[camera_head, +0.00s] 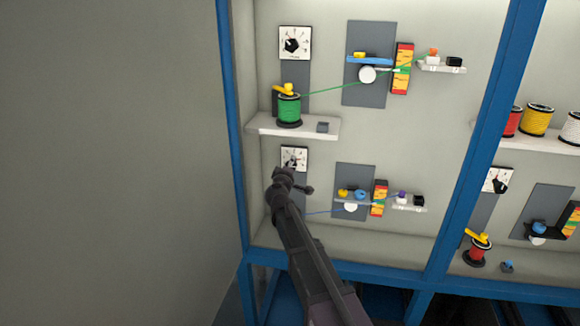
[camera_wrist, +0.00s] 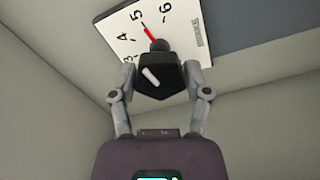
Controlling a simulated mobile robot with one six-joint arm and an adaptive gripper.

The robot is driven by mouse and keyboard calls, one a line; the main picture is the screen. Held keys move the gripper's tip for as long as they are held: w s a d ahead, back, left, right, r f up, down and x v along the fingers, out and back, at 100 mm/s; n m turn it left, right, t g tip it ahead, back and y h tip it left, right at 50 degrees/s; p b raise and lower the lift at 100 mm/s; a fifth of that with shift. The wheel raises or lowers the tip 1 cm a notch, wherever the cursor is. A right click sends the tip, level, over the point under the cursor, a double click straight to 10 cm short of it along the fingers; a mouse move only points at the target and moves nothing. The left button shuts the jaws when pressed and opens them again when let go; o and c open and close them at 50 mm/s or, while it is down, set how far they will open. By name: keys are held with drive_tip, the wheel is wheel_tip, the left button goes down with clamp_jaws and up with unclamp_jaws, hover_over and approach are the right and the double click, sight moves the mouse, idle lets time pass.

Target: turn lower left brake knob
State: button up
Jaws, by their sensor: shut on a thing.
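The lower left brake knob is a black knob with a white mark (camera_wrist: 150,76) on a white numbered dial plate (camera_wrist: 118,42). In the wrist view a red pointer beside it lies near the 5. My gripper (camera_wrist: 160,82) is shut on the knob, one finger on each side. In the head view the dial plate (camera_head: 301,153) shows at the lower left of the panel. My gripper (camera_head: 290,168) is in front of it and hides part of the knob.
A shelf (camera_head: 262,124) with a green cable spool (camera_head: 289,108) juts out just above the dial. To the right are a small blue-topped roller unit (camera_head: 351,206) and a coloured scale (camera_head: 379,199). A blue frame post (camera_head: 232,130) stands close on the left.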

drive_tip(key=shift+w, duration=0.1)
drive_tip(key=o, duration=1.1)
drive_tip(key=s, duration=0.4)
drive_tip(key=s+a, duration=0.1)
drive_tip(key=s, duration=0.3)
drive_tip(key=s+a, duration=0.1)
drive_tip(key=s, duration=0.3)
drive_tip(key=shift+a, duration=0.15)
